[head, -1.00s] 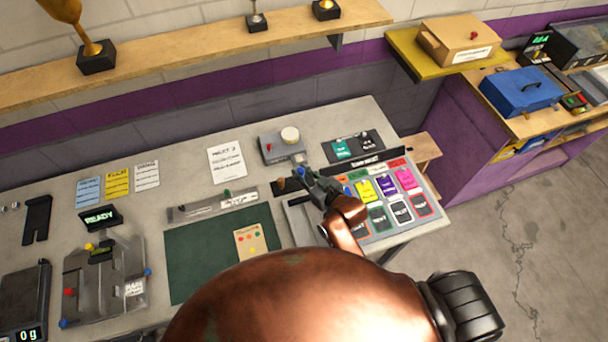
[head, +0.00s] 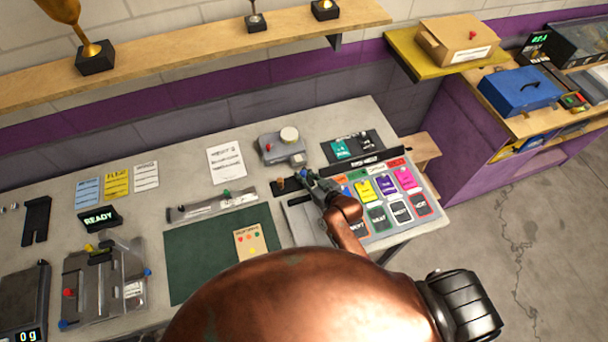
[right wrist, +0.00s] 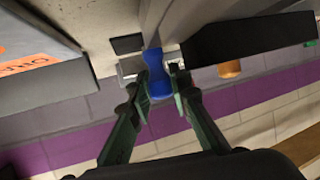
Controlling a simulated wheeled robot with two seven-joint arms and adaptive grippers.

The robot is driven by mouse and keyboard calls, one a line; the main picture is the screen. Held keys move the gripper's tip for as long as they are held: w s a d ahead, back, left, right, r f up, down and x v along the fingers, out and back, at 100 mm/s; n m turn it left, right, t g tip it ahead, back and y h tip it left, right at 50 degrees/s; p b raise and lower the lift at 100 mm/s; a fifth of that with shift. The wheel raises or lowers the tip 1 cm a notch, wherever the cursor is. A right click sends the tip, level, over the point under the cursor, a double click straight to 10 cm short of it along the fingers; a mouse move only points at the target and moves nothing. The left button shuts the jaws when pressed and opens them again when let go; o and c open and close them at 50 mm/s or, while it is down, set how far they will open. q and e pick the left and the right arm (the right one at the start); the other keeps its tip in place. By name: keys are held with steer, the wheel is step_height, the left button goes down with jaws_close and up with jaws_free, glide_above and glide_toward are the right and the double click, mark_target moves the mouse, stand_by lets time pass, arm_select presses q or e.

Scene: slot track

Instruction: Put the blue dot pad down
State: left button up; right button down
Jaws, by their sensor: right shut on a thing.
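My right gripper (head: 309,179) is shut on the blue dot pad (right wrist: 158,72), a small blue knob-shaped piece. In the right wrist view, the pad sits between the fingertips (right wrist: 160,84), and its narrow end is close to the grey bench surface. I cannot tell whether it touches the bench. A black block (right wrist: 250,48) with an orange-brown knob (right wrist: 230,69) is beside it. In the head view this knob (head: 280,184) stands just left of my gripper. The wrist partly hides the spot below. My left gripper is not in view.
A board with coloured cards (head: 402,207) lies right of my gripper. A green mat (head: 200,262) with a tan dotted card (head: 251,240) is to the left. A grey device with a round cream top (head: 282,148) stands behind. Between mat and board is a grey tray (head: 300,222).

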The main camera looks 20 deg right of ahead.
steer(key=shift+f, duration=0.15)
steer(key=c, duration=1.8)
jaws_free()
steer(key=v, duration=1.2)
steer(key=shift+r, duration=0.2)
